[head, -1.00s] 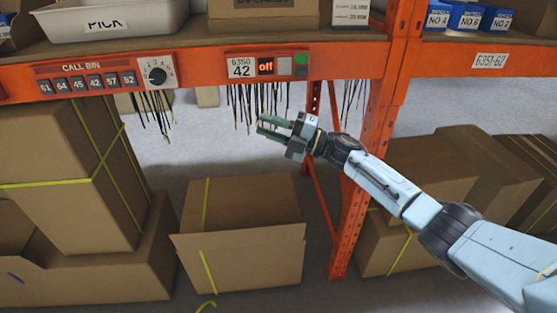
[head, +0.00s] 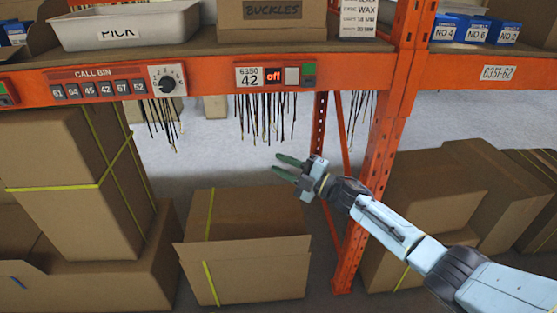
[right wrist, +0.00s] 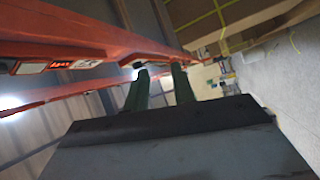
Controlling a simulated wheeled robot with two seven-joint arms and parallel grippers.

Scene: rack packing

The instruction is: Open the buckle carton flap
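The buckle carton (head: 268,10) sits on the shelf at the top of the head view, marked "BUCKLES". Only its lower front shows, and its top and flap are out of the frame. My right gripper (head: 281,165) is below the orange shelf beam, in front of the hanging dark ties and above a floor carton. Its two green fingers are apart with nothing between them. The fingers also show in the right wrist view (right wrist: 161,88), spread and empty. My left gripper is not in view.
The orange beam (head: 210,80) carries a call bin panel (head: 110,85) and a display reading "off" (head: 273,75). A white pick tray (head: 125,25) stands left of the buckle carton, and a small white box (head: 359,18) right. An orange upright (head: 375,190) is near my right arm. Cartons (head: 250,215) stand below.

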